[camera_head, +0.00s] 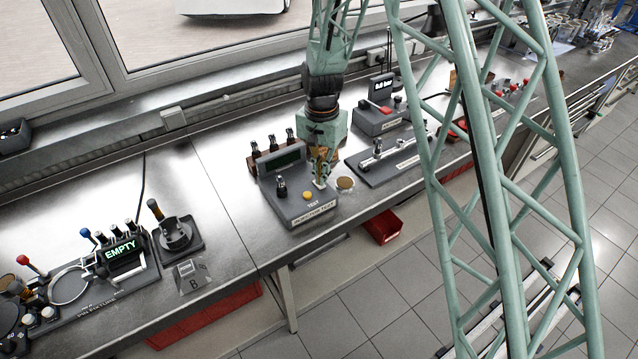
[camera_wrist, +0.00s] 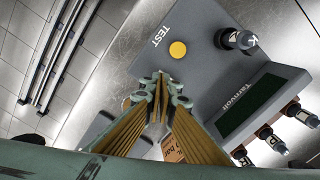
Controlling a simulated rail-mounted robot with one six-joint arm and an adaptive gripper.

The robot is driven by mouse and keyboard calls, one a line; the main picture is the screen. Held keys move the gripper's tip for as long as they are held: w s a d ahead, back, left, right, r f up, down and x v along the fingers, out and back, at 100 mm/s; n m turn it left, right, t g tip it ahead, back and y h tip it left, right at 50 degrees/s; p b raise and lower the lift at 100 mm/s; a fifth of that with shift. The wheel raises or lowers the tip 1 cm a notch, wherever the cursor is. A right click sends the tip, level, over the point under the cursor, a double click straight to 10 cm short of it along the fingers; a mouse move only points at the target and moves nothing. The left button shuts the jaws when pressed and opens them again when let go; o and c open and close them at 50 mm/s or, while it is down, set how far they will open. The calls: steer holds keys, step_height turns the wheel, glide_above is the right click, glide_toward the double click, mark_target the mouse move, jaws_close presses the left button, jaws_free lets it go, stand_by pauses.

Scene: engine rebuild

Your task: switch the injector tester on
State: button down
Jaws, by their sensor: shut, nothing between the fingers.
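The injector tester (camera_head: 318,214) is a grey box on the steel bench in the head view, with its front label reading INJECTOR TEST. Its round yellow button (camera_head: 307,195), beside the word TEST, also shows in the wrist view (camera_wrist: 178,50). Its display (camera_wrist: 250,105) is dark green with only faint lettering. One injector (camera_head: 281,188) stands upright in the tester, left of the button; it also shows in the wrist view (camera_wrist: 238,40). My gripper (camera_head: 320,184) is shut and empty, over the tester's right side, close to the button. In the wrist view its fingertips (camera_wrist: 160,80) appear below the button; contact cannot be told.
Several injectors (camera_head: 272,142) stand in a rack behind the tester. A grey device with a red lever (camera_head: 378,108) and a long fixture (camera_head: 392,158) are to the right. A fixture with an EMPTY display (camera_head: 123,250) is at left. Bare bench (camera_head: 225,190) lies left of the tester.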

steer(key=shift+f+b, duration=0.6)
steer(key=shift+f, duration=0.3)
stand_by(1.1)
steer(key=shift+r, duration=0.1)
steer(key=shift+r+p, duration=1.25)
steer(key=shift+r, duration=2.15)
